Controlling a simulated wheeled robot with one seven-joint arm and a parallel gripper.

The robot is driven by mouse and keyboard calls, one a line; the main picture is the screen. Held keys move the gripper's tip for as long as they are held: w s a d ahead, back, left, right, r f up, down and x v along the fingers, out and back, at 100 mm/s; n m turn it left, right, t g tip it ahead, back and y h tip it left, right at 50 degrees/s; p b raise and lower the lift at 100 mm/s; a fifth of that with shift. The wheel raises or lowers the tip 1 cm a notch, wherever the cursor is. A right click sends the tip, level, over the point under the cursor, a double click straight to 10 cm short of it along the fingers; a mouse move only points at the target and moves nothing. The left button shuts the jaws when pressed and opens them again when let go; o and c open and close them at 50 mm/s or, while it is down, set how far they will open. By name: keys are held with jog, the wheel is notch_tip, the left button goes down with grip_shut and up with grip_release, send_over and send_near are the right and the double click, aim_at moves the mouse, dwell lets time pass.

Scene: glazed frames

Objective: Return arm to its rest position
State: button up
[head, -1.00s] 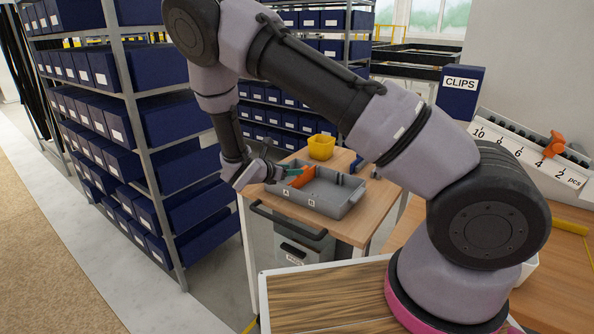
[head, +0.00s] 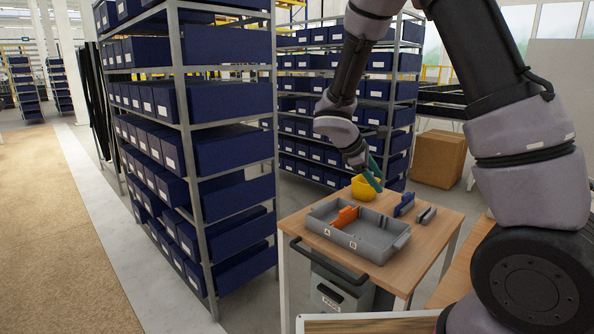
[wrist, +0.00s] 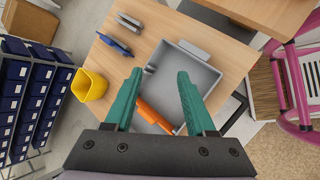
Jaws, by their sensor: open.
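My gripper (head: 374,172) is raised above the back of the wooden table, near the yellow bin. In the wrist view my gripper (wrist: 158,92) shows two teal fingers spread apart with nothing between them. Below it lies a grey tray (head: 334,238) marked A and B, with an orange divider (head: 344,217) inside; the tray (wrist: 207,75) and the divider (wrist: 153,116) also show in the wrist view. The fingers hide part of the tray there. My arm is lifted and bent at the right of the head view.
A yellow bin (head: 362,188), a blue piece (head: 404,204) and a grey piece (head: 427,215) stand on the wooden table (head: 445,228). A shelf rack with blue boxes (head: 235,155) stands at the left. A cardboard box (head: 438,158) is behind. The aisle floor at left is clear.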

jog(key=s+d+r+m+t+y, duration=0.1)
jog(key=s+r+m+y, duration=0.3)
jog(key=s+r+m, duration=0.5)
jog(key=s+d+r+m+t+y, duration=0.1)
jog(key=s+r+m+t+y, duration=0.2)
jog(key=s+r+m, duration=0.6)
jog(key=s+r+y, duration=0.2)
jog(key=s+r, duration=0.1)
jog(key=r, duration=0.1)
jog(key=shift+s+d+r, duration=0.15)
jog(key=shift+s+d, duration=0.1)
jog(key=shift+s, duration=0.05)
